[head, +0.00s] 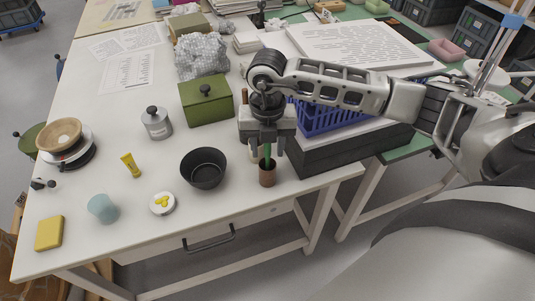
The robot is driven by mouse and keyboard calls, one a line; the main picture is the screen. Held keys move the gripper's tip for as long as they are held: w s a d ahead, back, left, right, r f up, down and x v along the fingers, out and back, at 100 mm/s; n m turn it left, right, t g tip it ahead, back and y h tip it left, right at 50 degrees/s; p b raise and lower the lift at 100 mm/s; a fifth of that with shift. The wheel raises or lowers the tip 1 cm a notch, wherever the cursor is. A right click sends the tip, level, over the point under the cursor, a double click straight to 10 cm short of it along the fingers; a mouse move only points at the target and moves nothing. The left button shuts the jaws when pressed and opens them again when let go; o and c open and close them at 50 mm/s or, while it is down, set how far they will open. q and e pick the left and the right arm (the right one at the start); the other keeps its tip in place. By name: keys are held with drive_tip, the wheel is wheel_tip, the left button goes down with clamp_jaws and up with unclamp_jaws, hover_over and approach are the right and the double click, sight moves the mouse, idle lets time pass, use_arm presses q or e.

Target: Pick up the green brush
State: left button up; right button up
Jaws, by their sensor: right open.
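The green brush (267,151) stands roughly upright in a small brown cup (267,176) near the front edge of the white table. Only a short stretch of its green handle shows; its upper part is hidden by my right gripper and its lower end by the cup. My right gripper (266,152) points down from above, open, with its fingers on either side of the brush handle. I cannot tell whether either finger touches it. My left gripper is not in view.
A black bowl (203,169) stands left of the cup, and a green box (206,101) lies behind it. A dark case (330,150) and a blue basket (325,119) are close on the right. The table's front edge (250,203) is near the cup.

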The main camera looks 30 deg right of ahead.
clamp_jaws()
wheel_tip(320, 180, up, 10)
drive_tip(key=shift+r+b, duration=0.1)
drive_tip(key=shift+b, duration=0.35)
